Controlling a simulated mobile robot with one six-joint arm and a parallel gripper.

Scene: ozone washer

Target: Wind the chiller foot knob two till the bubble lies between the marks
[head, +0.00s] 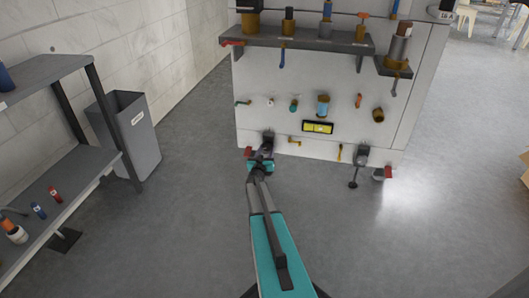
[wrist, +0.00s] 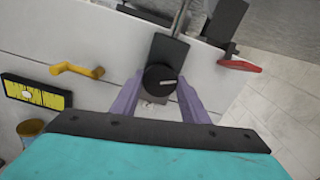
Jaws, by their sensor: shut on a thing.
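A black round foot knob (wrist: 160,77) with a pale pointer line sits on a dark foot bracket low on the white cabinet. My gripper (wrist: 160,88) has its two purple fingers on either side of this knob and is closed on it. In the head view, my gripper (head: 262,158) is at the cabinet's lower left foot and hides most of the knob. The yellow bubble level (head: 318,127) is on the cabinet front, right of and above my gripper. In the wrist view, the level (wrist: 37,93) shows a pale bubble left of its middle; its relation to the marks is too small to tell.
A second foot with a dark knob (head: 362,157) is at the cabinet's lower right. A yellow handle (wrist: 77,69) and a red part (wrist: 239,66) lie either side of the held knob. Shelving (head: 85,155) and a grey bin (head: 130,135) stand left; the floor between is clear.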

